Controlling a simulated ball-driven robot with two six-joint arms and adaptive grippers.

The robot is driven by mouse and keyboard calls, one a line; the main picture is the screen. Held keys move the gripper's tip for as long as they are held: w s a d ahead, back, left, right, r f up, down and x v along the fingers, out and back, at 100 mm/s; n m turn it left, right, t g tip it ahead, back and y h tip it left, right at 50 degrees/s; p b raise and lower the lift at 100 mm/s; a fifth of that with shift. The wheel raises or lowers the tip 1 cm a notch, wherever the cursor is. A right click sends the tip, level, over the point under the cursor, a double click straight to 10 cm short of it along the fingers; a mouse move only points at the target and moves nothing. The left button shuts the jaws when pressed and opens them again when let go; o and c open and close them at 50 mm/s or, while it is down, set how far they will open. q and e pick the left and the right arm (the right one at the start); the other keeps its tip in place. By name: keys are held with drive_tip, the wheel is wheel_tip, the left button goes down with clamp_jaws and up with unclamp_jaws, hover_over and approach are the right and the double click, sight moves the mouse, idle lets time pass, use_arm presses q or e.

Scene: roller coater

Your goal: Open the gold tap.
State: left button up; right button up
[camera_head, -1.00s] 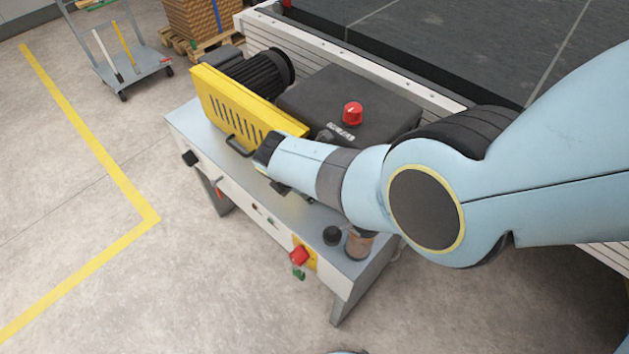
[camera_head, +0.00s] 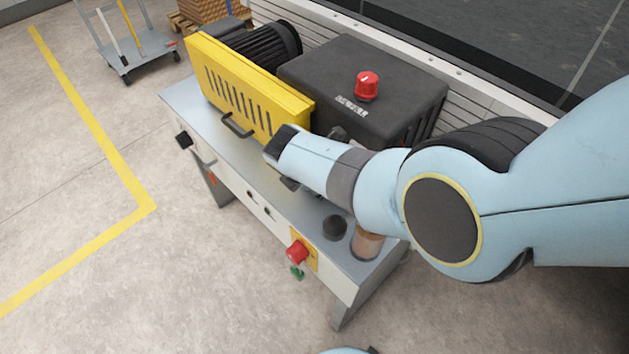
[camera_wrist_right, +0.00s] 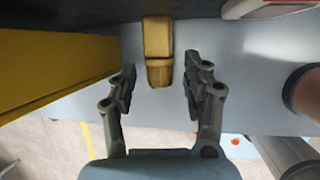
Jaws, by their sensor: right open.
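The gold tap (camera_wrist_right: 158,45) shows in the right wrist view at the top middle, hanging from a dark body, with its blunt end towards my gripper. My right gripper (camera_wrist_right: 160,80) is open, one finger on each side of the tap's end. In the head view my right arm hides the tap and most of the gripper beside the black box (camera_head: 365,95) with the red knob (camera_head: 367,85). My left gripper is in neither current view.
A yellow slotted guard (camera_head: 240,90) with a handle stands left of my right wrist; its yellow wall also shows in the wrist view (camera_wrist_right: 55,75). The grey bench (camera_head: 190,97) carries a black cap (camera_head: 335,228) and a brownish jar (camera_head: 367,243). A red button (camera_head: 297,251) is on the front.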

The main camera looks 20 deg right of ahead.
drive_tip(key=shift+r, duration=0.1)
drive_tip(key=shift+c, duration=1.6)
drive_tip(key=c, duration=0.7)
drive_tip(key=shift+w, duration=0.1)
drive_tip(key=g+b, duration=0.1)
drive_tip(key=b, duration=0.1)
drive_tip(key=g+h+b, duration=0.1)
drive_tip(key=g+b, duration=0.1)
drive_tip(key=b, duration=0.1)
drive_tip(key=shift+w+a+f+n, duration=0.15)
drive_tip(key=shift+w+f+n, duration=0.05)
drive_tip(key=shift+f+n, duration=0.15)
drive_tip(key=shift+r+g+b, duration=0.25)
drive_tip(key=shift+g+b, duration=0.15)
drive_tip(key=shift+b, duration=0.3)
use_arm(q)
wheel_tip(320, 180, down, 6)
drive_tip(key=s, duration=0.1)
drive_tip(key=shift+a, duration=0.2)
